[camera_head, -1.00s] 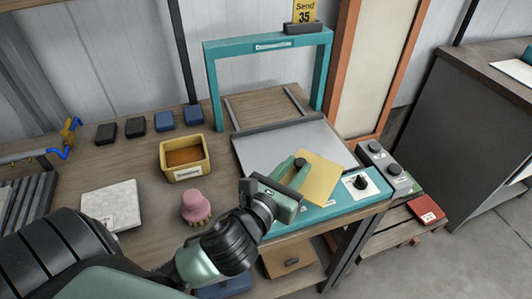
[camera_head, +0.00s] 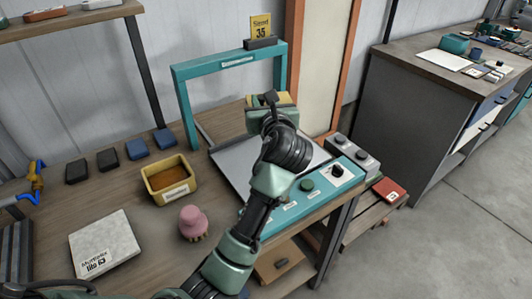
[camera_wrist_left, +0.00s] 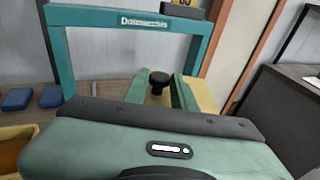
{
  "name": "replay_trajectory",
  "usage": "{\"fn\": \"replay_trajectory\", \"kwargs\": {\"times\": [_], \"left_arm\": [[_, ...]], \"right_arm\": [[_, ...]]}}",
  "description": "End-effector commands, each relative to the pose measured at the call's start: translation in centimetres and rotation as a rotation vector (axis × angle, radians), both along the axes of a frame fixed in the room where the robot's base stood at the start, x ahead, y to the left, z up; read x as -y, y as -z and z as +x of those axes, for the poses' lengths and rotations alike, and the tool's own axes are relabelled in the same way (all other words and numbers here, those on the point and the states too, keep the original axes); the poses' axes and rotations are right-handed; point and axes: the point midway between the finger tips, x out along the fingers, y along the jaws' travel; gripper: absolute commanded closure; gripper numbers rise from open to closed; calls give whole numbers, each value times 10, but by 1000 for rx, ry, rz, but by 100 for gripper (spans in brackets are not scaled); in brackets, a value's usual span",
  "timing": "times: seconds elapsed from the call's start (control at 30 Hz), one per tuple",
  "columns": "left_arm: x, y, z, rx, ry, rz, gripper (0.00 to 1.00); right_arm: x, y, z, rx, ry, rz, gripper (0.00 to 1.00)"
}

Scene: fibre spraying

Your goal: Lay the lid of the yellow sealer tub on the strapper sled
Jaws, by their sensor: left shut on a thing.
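My left gripper (camera_head: 271,103) is shut on the yellow lid (camera_head: 283,99), which is mostly hidden behind the gripper. In the left wrist view the lid's black knob (camera_wrist_left: 158,82) sits between the fingers, with yellow lid surface (camera_wrist_left: 205,95) beside them. The lid is over the far part of the strapper sled, a flat grey plate (camera_head: 238,166) in front of the teal arch. I cannot tell whether the lid touches it. The yellow sealer tub (camera_head: 170,184) stands open to the left, with brown contents. My right gripper is not in view.
The teal arch (camera_head: 182,108) stands close to the left gripper. A teal control panel (camera_head: 318,190) runs along the plate's front. A pink knobbed thing (camera_head: 193,222), a pale slab (camera_head: 104,243) and several dark and blue blocks (camera_head: 137,149) lie on the bench's left side.

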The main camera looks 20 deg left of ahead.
Motion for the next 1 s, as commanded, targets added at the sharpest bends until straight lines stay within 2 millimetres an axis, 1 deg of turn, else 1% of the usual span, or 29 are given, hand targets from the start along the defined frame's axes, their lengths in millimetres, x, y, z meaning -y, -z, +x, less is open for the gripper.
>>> {"fn": "replay_trajectory", "kwargs": {"times": [0.03,0.1,0.3,0.4,0.63,0.83,0.9,1.0], "left_arm": [[0,19,0,-7,0,2,100],[0,38,-1,-7,0,2,100],[-1,90,-1,-5,-1,1,100],[-1,108,-1,-3,0,2,100],[0,129,0,-1,0,0,100],[0,159,0,-2,1,1,100],[0,164,0,0,1,1,100],[0,165,0,1,1,0,100]], "right_arm": [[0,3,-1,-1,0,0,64],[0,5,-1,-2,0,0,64],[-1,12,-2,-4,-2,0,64],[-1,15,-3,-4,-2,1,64],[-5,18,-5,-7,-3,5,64],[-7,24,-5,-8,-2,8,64],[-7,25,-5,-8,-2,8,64],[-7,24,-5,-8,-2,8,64]]}}
